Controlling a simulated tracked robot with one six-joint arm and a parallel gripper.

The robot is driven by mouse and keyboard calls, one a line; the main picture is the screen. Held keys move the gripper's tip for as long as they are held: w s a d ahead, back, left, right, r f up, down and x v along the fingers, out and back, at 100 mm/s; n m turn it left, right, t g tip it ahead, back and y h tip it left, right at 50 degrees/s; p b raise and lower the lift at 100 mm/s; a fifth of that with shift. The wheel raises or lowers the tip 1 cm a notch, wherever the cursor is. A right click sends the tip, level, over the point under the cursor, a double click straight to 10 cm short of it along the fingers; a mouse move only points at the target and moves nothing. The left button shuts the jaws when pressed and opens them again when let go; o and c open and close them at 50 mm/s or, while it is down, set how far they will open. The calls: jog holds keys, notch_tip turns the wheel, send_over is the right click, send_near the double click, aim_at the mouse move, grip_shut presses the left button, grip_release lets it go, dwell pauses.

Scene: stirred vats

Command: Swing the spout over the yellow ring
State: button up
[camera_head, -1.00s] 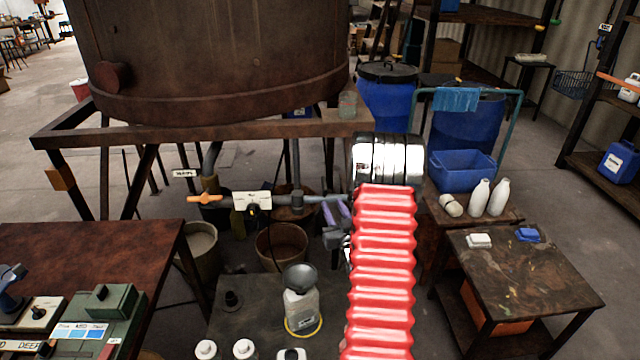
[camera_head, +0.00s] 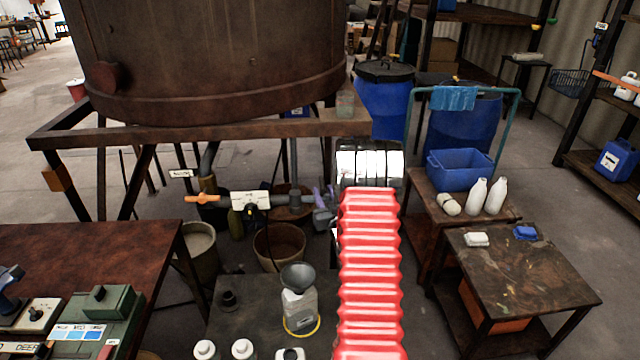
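The yellow ring (camera_head: 303,331) lies on the low dark table, around the base of a clear bottle (camera_head: 300,308) with a grey funnel (camera_head: 298,277) in its top. A grey horizontal pipe (camera_head: 293,200), which looks like the spout, runs rightward below the vat, behind the bottle and left of my arm. Left of it are a white label plate (camera_head: 250,199) and an orange handle (camera_head: 202,199). My gripper (camera_head: 324,196), dark with purple fingers, is at the pipe's right end. My arm partly hides it, and I cannot tell whether the fingers touch or grip the pipe.
The rusty vat (camera_head: 210,60) and its frame (camera_head: 200,133) stand above the pipe. A brown bucket (camera_head: 279,247) is under it. White-capped bottles (camera_head: 242,349) stand at the low table's front. A side table (camera_head: 530,270) is at right.

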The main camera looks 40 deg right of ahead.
jog(key=x, duration=0.6)
jog(key=shift+w, duration=0.15)
jog(key=shift+c, duration=0.5)
grip_shut()
jog(key=shift+d, duration=0.2)
